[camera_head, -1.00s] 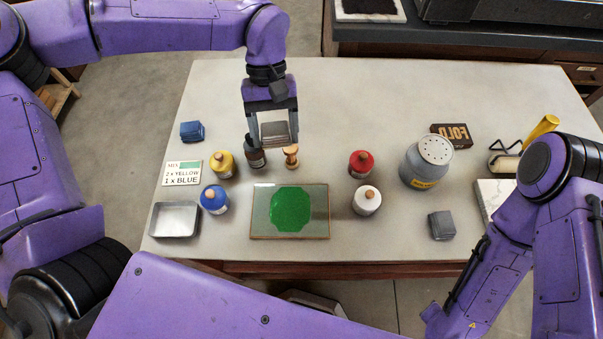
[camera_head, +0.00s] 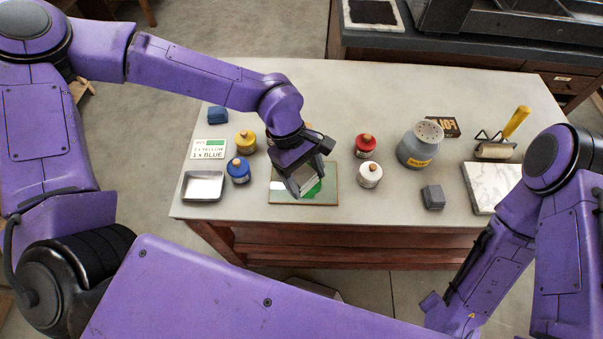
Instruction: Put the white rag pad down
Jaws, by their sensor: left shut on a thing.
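My left gripper (camera_head: 306,188) hangs over the framed glass plate (camera_head: 331,197) at the table's middle front, tilted toward the front right. It is shut, and a pale grey-white piece shows between its jaws. I take this for the white rag pad (camera_head: 303,177), though the jaws cover most of it. A green ink patch (camera_head: 314,192) on the glass is partly hidden by the gripper. I cannot tell whether the pad touches the glass. My right arm is at the right, and its gripper is not in view.
Blue (camera_head: 238,170), yellow (camera_head: 245,141), red (camera_head: 365,145) and white (camera_head: 369,174) bottles flank the glass. A metal tray (camera_head: 203,186) is at the left, a grey block (camera_head: 433,197) and marble slab (camera_head: 492,186) at the right.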

